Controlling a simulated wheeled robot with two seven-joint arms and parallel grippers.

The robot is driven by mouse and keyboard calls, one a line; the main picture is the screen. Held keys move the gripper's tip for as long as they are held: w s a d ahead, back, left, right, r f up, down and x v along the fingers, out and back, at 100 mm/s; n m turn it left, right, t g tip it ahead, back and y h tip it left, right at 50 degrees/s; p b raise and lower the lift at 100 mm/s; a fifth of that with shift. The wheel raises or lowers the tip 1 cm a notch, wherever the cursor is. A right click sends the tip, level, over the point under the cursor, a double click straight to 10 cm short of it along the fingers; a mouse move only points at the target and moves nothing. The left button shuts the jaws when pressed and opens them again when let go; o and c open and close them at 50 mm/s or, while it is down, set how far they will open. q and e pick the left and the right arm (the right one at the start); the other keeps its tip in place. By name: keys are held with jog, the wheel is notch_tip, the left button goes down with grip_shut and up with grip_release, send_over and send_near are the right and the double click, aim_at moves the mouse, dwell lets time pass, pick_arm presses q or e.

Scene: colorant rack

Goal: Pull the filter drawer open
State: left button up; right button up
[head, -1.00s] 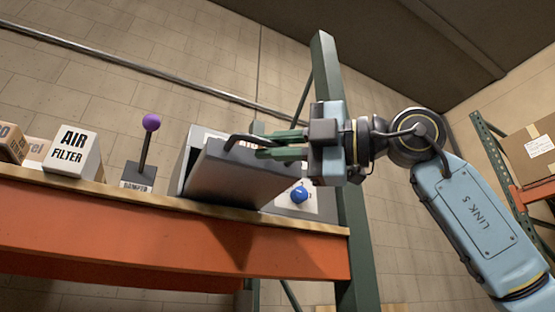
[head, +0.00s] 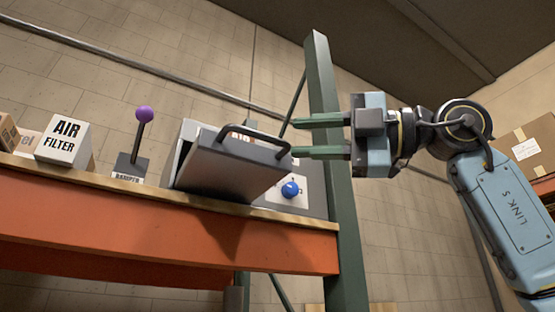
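The filter drawer (head: 222,172) is a grey box front standing out from its pale housing (head: 187,140) on the shelf, with a gap showing at its left side. Its dark bar handle (head: 258,136) runs along the top of the front. My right gripper (head: 293,137) is to the right of the handle, its two green fingers apart and pointing left. Nothing is between the fingers. The lower fingertip is close to the handle's right end; I cannot tell whether they touch. My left gripper is not in view.
A damper lever with a purple knob (head: 144,115) stands left of the drawer. An air filter box (head: 63,140) and other cartons are further left. A blue dial (head: 290,190) is at the right. A green rack post (head: 335,180) rises behind my gripper.

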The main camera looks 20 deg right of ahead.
jog(key=r+v, duration=0.1)
jog(key=v, duration=0.5)
jog(key=shift+s+f+b, duration=0.2)
jog(key=shift+f+b, duration=0.1)
jog(key=shift+f, duration=0.25)
jog(key=shift+w, duration=0.1)
